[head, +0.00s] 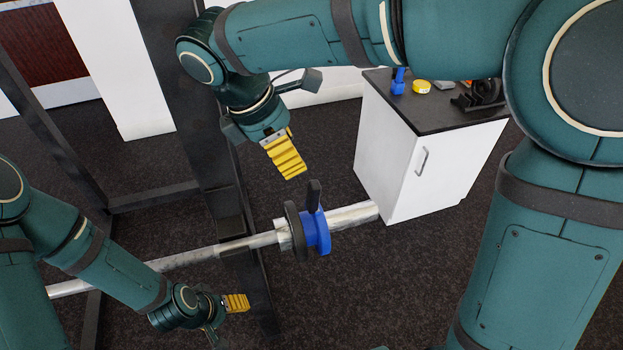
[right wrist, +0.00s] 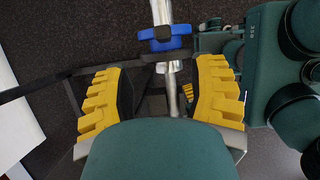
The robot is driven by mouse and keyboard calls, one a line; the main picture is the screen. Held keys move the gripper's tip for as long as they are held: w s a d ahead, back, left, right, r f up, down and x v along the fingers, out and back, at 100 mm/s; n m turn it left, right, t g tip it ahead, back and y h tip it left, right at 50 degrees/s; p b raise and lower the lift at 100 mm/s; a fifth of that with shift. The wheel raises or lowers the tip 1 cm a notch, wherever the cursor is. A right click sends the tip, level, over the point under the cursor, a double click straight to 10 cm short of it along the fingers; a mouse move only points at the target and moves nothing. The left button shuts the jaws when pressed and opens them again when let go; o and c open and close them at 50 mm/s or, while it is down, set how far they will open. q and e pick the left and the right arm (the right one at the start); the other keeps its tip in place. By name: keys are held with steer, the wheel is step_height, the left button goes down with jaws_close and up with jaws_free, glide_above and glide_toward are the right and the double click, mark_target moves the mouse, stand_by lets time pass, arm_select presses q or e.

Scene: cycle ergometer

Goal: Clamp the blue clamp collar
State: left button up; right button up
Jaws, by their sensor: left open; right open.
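The blue clamp collar (head: 318,232) sits around the silver bar sleeve (head: 350,216), beside a dark disc (head: 297,231). Its black lever (head: 314,194) stands up from the collar. My right gripper (head: 287,158) is above and slightly left of the collar, apart from it. In the right wrist view the yellow fingers of this gripper (right wrist: 160,70) are spread and empty, with the blue collar (right wrist: 165,39) beyond them near the top. My left gripper (head: 237,303) is open and empty, low and left of the collar, below the bar; its yellow pads also show in the right wrist view (right wrist: 188,92).
The bar (head: 185,258) rests across a dark upright rack (head: 232,225). A white cabinet (head: 420,170) with a black top stands right of the bar's end, carrying a blue item (head: 398,84), a yellow roll (head: 421,86) and black objects. Open floor lies right of the collar.

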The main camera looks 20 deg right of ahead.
mark_target(317, 196)
steer(key=x, duration=0.4)
steer(key=b+x, duration=0.1)
steer(key=x, duration=0.4)
steer(key=b+x, duration=0.1)
steer(key=x, duration=0.3)
steer(key=shift+s+f, duration=0.25)
jaws_close()
